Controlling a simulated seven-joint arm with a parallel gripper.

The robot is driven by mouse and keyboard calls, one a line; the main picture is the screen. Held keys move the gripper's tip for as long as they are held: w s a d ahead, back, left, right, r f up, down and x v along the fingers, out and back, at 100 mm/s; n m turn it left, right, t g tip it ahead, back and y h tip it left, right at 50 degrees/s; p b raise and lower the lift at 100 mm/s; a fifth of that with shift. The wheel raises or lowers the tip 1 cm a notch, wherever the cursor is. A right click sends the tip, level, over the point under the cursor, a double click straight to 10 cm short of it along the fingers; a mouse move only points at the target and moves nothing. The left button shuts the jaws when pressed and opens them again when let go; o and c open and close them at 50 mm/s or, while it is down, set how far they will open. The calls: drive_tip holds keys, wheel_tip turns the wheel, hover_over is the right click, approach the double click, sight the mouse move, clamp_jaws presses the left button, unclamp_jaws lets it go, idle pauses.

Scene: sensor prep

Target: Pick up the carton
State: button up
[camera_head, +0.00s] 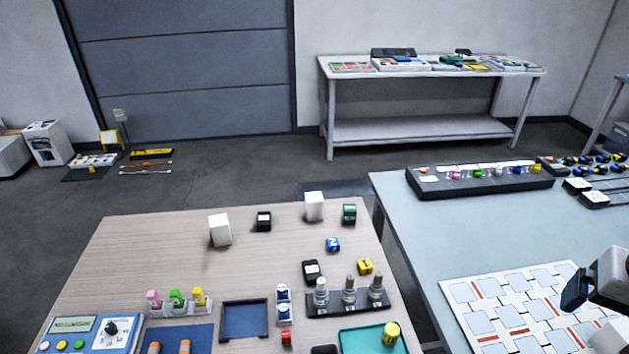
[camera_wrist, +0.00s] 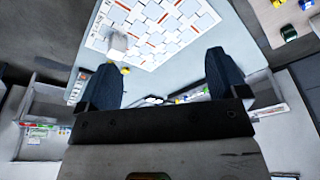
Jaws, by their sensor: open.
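Several plain white boxes could be the carton; I cannot tell which is meant. One white box (camera_head: 220,229) stands on the wooden table's far left part. A second white box (camera_head: 314,206) stands near that table's far edge. A third white block (camera_head: 609,337) shows at the lower right by the grid sheet, partly cut off; a white block also shows on the sheet in the wrist view (camera_wrist: 117,45). My gripper (camera_head: 574,292) is over the right table, far from the wooden-table boxes. In the wrist view my gripper (camera_wrist: 165,82) has its fingers wide apart with nothing between them.
The wooden table (camera_head: 150,250) carries bottles on a black rack (camera_head: 345,303), a blue tray (camera_head: 245,320), a teal tray (camera_head: 360,343), a meter (camera_head: 85,332) and small blocks. The grey-blue table (camera_head: 420,230) holds the grid sheet (camera_head: 465,292) and a black rack (camera_head: 480,180).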

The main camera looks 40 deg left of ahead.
drive_tip(key=w+a+n+g, duration=0.1)
drive_tip(key=w+a+n, duration=0.2)
drive_tip(key=w+a, duration=1.3)
drive_tip(key=w+a+f+n, duration=0.1)
drive_tip(key=w+a+f, duration=0.15)
drive_tip(key=a, duration=1.15)
drive_tip(key=w+a+f+n, duration=0.1)
drive_tip(key=a+f+n, duration=0.15)
drive_tip(key=a, duration=1.05)
drive_tip(key=n+g, duration=0.1)
drive_tip(key=n, duration=0.3)
approach(217, 220)
drive_tip(key=f, duration=0.5)
drive_tip(key=shift+w+d+f, duration=0.2)
drive_tip(key=shift+w+f, duration=0.05)
drive_tip(key=shift+w, duration=0.1)
drive_tip(key=shift+s+a+f, duration=0.15)
drive_tip(key=shift+s+a, duration=0.05)
